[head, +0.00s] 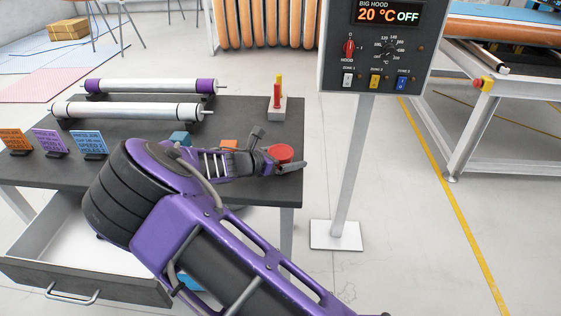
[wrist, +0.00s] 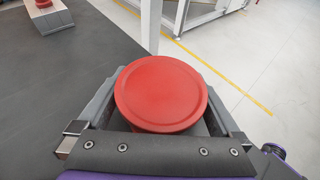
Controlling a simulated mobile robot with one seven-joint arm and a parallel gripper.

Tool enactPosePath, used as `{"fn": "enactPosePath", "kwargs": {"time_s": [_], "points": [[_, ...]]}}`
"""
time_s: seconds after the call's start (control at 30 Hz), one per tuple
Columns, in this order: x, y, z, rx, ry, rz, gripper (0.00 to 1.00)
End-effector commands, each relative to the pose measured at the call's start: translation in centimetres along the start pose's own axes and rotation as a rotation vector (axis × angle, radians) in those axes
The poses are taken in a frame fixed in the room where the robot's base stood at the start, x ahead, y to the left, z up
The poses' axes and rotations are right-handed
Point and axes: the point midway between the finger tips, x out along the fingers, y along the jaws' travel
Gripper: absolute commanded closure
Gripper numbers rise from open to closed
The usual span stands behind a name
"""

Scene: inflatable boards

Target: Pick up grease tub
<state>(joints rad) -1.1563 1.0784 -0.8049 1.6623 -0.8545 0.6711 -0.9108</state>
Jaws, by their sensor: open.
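A round red-lidded tub, which I take to be the grease tub (head: 281,153), stands near the right edge of the dark table. In the wrist view its red lid (wrist: 161,93) fills the middle of the picture. My gripper (head: 279,156) is open, with its fingers to either side of the tub. In the wrist view the gripper (wrist: 162,108) shows a finger left and right of the lid, partly hidden by it. I cannot tell whether the fingers touch the tub. The tub's lower part is hidden.
On the dark table (head: 240,110) are two white rollers (head: 125,110), a red-and-yellow item on a pale base (head: 277,103), several small signs (head: 50,143), a teal block (head: 180,138) and an orange block (head: 229,145). A drawer (head: 40,255) stands open. A control post (head: 350,160) stands to the right.

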Motion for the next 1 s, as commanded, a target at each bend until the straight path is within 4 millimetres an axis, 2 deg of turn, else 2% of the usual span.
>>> {"fn": "enactPosePath", "kwargs": {"time_s": [0.2,0.23,0.7,1.0], "points": [[0.17,0.05,0.03,0.0,0.001,0.002,0.0],[0.17,0.04,0.02,0.0,0.001,0.001,0.04],[0.13,0.05,0.0,0.0,0.001,0.002,0.88],[-0.11,0.07,0.62,0.002,0.001,0.002,0.89]]}}
